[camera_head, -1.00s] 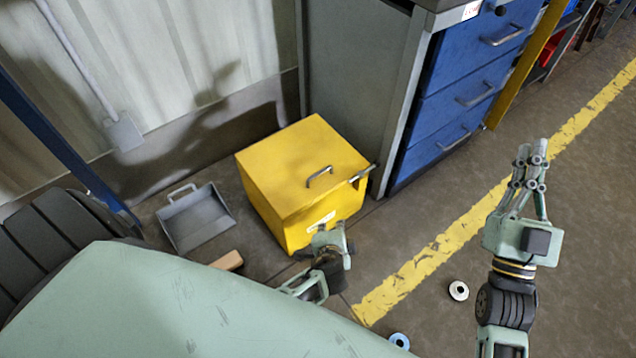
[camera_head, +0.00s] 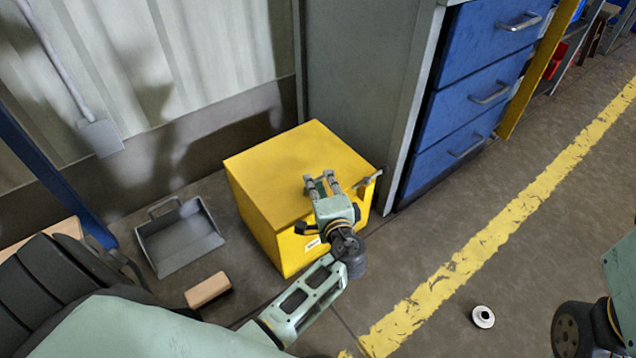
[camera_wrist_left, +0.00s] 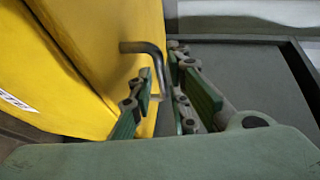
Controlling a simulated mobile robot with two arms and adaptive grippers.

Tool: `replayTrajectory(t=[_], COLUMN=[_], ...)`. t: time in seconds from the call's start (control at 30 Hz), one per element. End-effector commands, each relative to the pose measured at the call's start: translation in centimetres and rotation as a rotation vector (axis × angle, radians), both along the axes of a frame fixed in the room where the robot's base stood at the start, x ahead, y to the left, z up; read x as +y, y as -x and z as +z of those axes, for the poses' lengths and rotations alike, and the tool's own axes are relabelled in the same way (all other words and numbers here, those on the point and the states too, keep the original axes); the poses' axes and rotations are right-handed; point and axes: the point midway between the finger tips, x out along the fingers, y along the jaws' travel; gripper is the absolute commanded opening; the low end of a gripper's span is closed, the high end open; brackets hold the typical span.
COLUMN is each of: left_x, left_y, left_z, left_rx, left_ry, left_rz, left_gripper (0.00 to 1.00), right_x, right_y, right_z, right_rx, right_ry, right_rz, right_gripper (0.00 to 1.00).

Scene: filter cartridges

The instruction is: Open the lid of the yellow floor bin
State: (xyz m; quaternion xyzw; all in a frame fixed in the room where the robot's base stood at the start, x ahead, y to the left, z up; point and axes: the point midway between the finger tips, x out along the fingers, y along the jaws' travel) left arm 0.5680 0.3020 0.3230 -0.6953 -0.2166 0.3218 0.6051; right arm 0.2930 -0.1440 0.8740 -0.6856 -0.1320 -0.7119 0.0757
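The yellow floor bin (camera_head: 275,165) stands against the grey cabinet, its lid lying shut. In the left wrist view, the grey bent handle (camera_wrist_left: 150,50) rises from the yellow lid (camera_wrist_left: 95,40) and reaches between the two fingers of my left gripper (camera_wrist_left: 163,98). The fingers are apart, with a gap around the handle; contact is not clear. My right gripper's fingers are outside the picture; only part of that arm shows at the right edge.
A grey dustpan (camera_head: 178,238) and a tan block (camera_head: 208,290) lie left of the bin. The blue drawer cabinet (camera_head: 475,95) stands close on its right. A white ring (camera_head: 483,316) lies on the floor beyond the yellow line (camera_head: 470,260).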

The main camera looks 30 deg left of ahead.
Motion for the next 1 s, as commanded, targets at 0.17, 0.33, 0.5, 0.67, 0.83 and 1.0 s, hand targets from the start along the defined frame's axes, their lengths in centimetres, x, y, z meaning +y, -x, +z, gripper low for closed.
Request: replayTrajectory(t=[0.17,0.33,0.5,0.67,0.83,1.0], left_x=[1.4,1.7,1.7,1.7,1.7,1.6], left_y=[-1.4,-1.7,-1.7,-1.7,-1.7,-1.7], left_z=[-0.5,-0.5,-0.5,-0.5,-0.5,-0.6], left_rx=[-0.001,0.001,0.001,0.001,0.002,0.003], left_ry=[-0.001,0.001,0.001,0.000,0.001,0.000], left_rz=[-0.001,-0.001,-0.001,-0.001,-0.001,-0.001], left_gripper=[0.16,0.16,0.16,0.02,0.00,0.00], right_x=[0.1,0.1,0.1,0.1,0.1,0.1], right_y=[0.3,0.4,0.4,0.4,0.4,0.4], right_z=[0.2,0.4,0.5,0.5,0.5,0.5], right_rx=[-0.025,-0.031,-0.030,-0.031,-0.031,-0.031], right_ry=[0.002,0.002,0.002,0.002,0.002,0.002], right_rz=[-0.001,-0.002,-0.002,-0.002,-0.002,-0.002], right_gripper=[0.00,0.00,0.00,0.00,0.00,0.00])
